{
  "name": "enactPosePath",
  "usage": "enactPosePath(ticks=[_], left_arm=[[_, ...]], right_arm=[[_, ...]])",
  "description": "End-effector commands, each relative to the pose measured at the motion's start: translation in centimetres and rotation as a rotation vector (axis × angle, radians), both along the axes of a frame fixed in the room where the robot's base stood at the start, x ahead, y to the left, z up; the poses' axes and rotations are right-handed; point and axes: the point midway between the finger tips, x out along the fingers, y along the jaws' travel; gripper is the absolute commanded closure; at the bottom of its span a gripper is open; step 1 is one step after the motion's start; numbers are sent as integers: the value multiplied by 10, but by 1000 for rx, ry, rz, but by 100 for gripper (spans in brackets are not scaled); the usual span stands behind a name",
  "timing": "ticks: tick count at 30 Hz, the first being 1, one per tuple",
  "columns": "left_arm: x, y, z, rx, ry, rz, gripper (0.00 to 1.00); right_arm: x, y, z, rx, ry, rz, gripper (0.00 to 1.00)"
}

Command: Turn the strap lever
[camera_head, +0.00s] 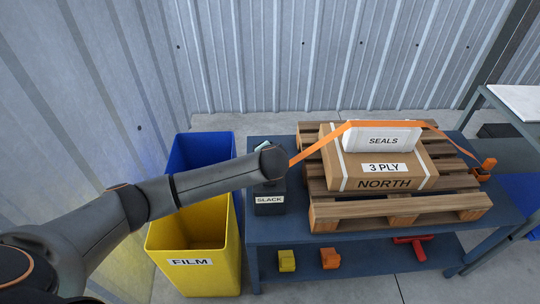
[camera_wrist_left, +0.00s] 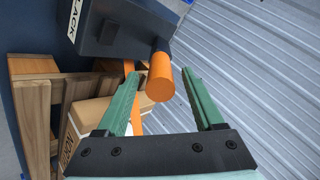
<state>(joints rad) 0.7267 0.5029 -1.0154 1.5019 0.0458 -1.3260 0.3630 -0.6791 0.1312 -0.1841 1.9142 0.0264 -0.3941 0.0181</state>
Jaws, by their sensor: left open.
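The strap lever (camera_wrist_left: 160,78) is an orange cylindrical handle on a dark box. In the left wrist view it lies between the tips of my left gripper (camera_wrist_left: 160,73), which is open with green fingers on either side. I cannot tell whether a finger touches it. The dark box (camera_head: 269,208) is labelled SLACK and stands on the blue table; my arm's end hides its upper part and the lever in the head view. The orange strap (camera_head: 318,144) runs from there over the cartons to an orange fitting (camera_head: 489,164) on the right. My right gripper is not in view.
A pallet (camera_head: 340,217) carries a brown 3 PLY carton (camera_head: 350,165) and a white SEALS box (camera_head: 383,131). A yellow FILM bin (camera_head: 192,280) and a blue bin (camera_head: 200,150) stand left of the table. Orange, yellow and red items lie on the lower shelf (camera_head: 375,258).

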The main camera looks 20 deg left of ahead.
Motion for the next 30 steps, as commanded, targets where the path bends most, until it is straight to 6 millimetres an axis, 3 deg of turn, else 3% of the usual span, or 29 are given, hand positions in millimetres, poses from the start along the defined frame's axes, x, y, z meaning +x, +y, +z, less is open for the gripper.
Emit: enactPosePath(ticks=[9,15,30], left_arm=[[-40,-20,41,-2,-1,-3,31],[-56,-27,56,-1,-1,-1,31],[-60,-32,58,-12,-2,-7,31]], right_arm=[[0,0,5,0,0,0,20],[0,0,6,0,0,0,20],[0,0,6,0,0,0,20]])
